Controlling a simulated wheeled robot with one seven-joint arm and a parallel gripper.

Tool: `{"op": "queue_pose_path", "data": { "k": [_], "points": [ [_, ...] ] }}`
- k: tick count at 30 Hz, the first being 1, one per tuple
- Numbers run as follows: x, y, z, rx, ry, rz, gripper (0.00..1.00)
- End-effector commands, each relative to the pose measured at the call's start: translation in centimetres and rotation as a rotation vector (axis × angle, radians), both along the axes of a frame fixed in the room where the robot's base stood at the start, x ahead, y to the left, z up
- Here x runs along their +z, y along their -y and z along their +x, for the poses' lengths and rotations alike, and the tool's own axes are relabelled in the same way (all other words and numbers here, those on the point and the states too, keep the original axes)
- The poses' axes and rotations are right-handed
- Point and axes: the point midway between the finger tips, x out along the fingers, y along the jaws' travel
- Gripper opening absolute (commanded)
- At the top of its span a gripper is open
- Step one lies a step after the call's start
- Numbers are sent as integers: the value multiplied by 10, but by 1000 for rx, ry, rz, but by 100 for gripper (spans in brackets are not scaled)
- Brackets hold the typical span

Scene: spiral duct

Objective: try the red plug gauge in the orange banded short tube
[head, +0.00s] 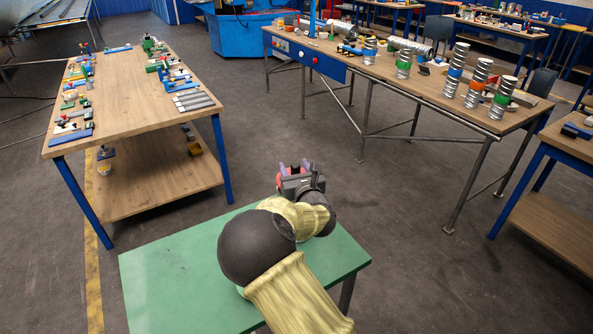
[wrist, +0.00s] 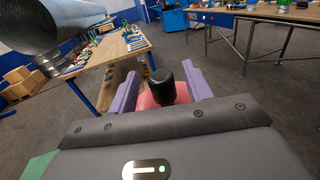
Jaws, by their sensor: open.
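My gripper (wrist: 158,76) is open, its two purple fingers spread and pointing away from the wrist view. A red piece with a black rounded knob (wrist: 163,86), perhaps the red plug gauge, shows between the fingers. I cannot tell whether the fingers touch it or what supports it. In the head view, my gripper (head: 294,167) is over the far edge of the green table, with red showing at its left side. One orange banded tube (head: 479,78) stands upright on the right bench, among the taller-looking tubes. I cannot make out a shorter orange banded one.
Blue and green banded tubes (head: 403,65) stand on the same bench (head: 424,92). A left table (head: 135,95) holds many small tools. The green table (head: 185,275) is bare around my arm. Open floor (head: 400,235) lies between the tables. A large duct (wrist: 60,22) shows at upper left in the wrist view.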

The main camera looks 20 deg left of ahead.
Motion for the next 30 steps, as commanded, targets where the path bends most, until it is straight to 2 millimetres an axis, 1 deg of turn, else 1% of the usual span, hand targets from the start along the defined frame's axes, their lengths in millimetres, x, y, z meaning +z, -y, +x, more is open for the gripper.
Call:
{"op": "queue_pose_path", "data": {
  "k": [5,8,20,30],
  "points": [
    [-1,5,-5,-2,0,0,50],
    [-1,10,-13,-1,2,1,50],
    [-2,46,-66,-2,0,2,50],
    [-1,80,-115,-1,1,2,50]
  ]
}}
